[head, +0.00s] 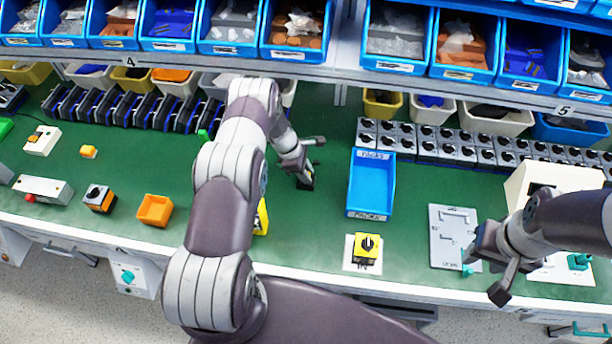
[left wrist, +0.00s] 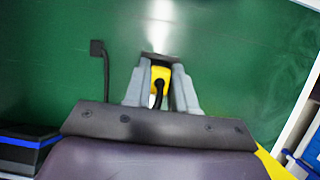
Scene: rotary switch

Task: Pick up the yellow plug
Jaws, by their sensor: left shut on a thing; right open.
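The yellow plug (left wrist: 161,76) shows in the left wrist view between the two grey fingers of my left gripper (left wrist: 161,92), with a black cable running from it. My left gripper is shut on the plug, over the green bench. In the head view my left gripper (head: 306,182) points down close to the bench top, left of the blue tray; the plug is too small and covered to make out there. My right gripper (head: 486,282) is open and empty at the front right, near the grey metal plate.
The blue tray (head: 371,184) stands right of my left gripper. A yellow-and-black rotary switch (head: 367,247) sits on a white base at the front edge. A grey plate (head: 453,236) lies further right. Rows of switch modules (head: 440,143) and blue shelf bins line the back.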

